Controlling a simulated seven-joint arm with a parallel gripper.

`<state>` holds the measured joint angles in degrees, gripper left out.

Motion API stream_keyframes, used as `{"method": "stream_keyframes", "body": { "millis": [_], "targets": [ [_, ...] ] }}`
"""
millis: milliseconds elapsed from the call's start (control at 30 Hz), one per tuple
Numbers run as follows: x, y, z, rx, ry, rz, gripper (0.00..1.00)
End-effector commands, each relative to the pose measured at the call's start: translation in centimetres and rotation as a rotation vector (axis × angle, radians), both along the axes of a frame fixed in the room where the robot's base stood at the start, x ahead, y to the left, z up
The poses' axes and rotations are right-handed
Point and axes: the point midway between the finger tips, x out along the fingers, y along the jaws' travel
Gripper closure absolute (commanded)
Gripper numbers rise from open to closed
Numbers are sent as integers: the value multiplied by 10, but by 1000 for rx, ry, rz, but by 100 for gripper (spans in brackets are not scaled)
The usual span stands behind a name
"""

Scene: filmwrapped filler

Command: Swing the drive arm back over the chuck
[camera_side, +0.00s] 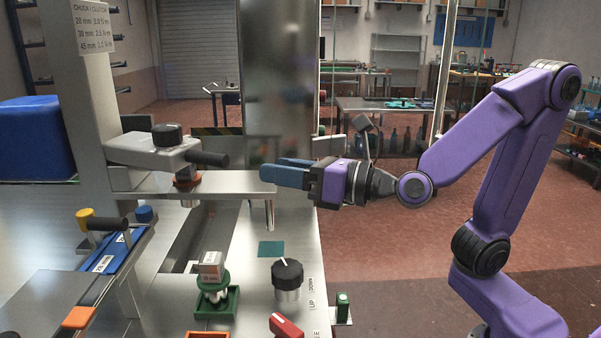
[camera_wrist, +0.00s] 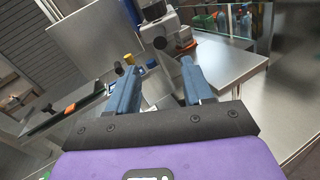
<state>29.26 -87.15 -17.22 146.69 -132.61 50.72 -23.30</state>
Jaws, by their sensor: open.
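The drive arm (camera_side: 150,152) is a pale grey casting with a black knob on top and a black handle (camera_side: 208,159) pointing right. A red and dark fitting (camera_side: 187,180) shows under its free end; I cannot tell whether this is the chuck. My gripper (camera_side: 268,171) has blue fingers and is open and empty, right of the handle and apart from it. In the wrist view, the drive arm (camera_wrist: 160,28) lies ahead, beyond the opening between my fingertips (camera_wrist: 160,68).
A steel post (camera_side: 278,70) rises behind my gripper. A black dial (camera_side: 287,275) and red knob (camera_side: 284,326) stand on the bench front. A blue rack (camera_side: 120,255) with yellow and blue caps is at left. A blue bin (camera_side: 35,138) stands far left.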

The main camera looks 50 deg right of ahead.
Motion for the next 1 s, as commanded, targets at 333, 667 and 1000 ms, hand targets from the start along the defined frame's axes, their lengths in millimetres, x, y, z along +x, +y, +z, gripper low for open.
{"method": "stream_keyframes", "body": {
  "millis": [333,667,1000],
  "targets": [
    [-18,-8,0,0,-1,0,49],
    [-24,-10,0,0,0,-1,49],
    [-17,-8,7,39,1,-26,98]
  ]
}}
